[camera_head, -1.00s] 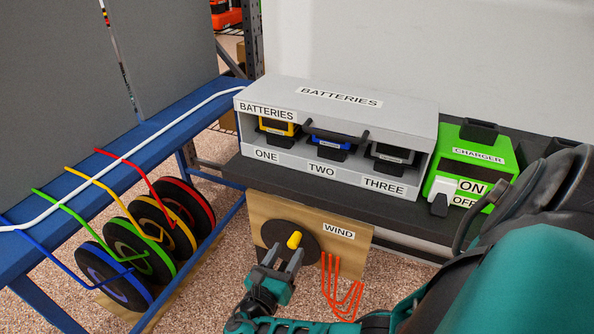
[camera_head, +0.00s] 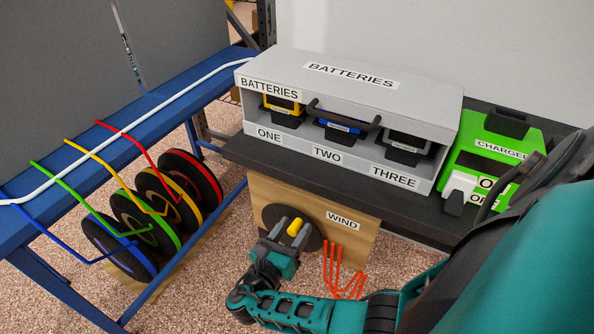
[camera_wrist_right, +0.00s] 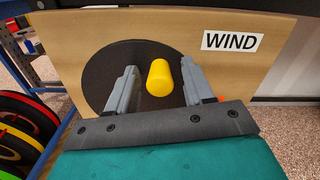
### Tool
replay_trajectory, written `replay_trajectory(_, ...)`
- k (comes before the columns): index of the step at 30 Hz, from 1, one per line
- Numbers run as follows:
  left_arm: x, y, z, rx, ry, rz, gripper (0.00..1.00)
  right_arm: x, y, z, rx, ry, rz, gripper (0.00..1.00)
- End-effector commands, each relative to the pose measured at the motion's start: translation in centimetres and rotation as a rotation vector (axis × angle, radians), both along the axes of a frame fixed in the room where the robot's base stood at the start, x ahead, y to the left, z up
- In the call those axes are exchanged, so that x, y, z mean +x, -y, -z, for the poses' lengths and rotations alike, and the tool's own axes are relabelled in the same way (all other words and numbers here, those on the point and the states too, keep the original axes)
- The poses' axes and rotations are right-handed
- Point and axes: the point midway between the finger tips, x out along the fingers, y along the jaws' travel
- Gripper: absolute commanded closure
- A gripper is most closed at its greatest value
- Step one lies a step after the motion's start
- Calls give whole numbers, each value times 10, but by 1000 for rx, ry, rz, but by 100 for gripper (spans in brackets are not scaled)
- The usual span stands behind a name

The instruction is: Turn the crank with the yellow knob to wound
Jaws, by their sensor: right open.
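The crank is a dark disc (camera_head: 277,214) on a wooden panel (camera_head: 349,233) labelled WIND, with a yellow knob (camera_head: 295,227) sticking out near its right side. My right gripper (camera_head: 288,231) is at the knob, open, with a finger on either side of it. In the right wrist view the knob (camera_wrist_right: 159,77) stands between the two grey fingers of the right gripper (camera_wrist_right: 160,90), with visible gaps on both sides. The knob looks nearer the right finger. Part of the disc (camera_wrist_right: 110,72) is hidden behind the fingers. My left gripper is out of view.
A battery box (camera_head: 350,72) and a green charger (camera_head: 487,146) stand on the dark shelf above the panel. Orange hooks or cords (camera_head: 343,272) hang right of the disc. Several coloured reels (camera_head: 140,233) sit left, under the blue bench (camera_head: 90,150).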

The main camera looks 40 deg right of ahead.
Motion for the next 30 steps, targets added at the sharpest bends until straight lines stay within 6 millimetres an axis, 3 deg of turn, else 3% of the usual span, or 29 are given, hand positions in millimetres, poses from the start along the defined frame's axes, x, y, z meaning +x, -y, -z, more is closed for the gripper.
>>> replay_trajectory(13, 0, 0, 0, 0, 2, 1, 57, -1, -2, 0, 0, 0, 0, 48)
replay_trajectory(30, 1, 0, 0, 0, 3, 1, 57, 0, -2, 0, -1, 0, 0, 100)
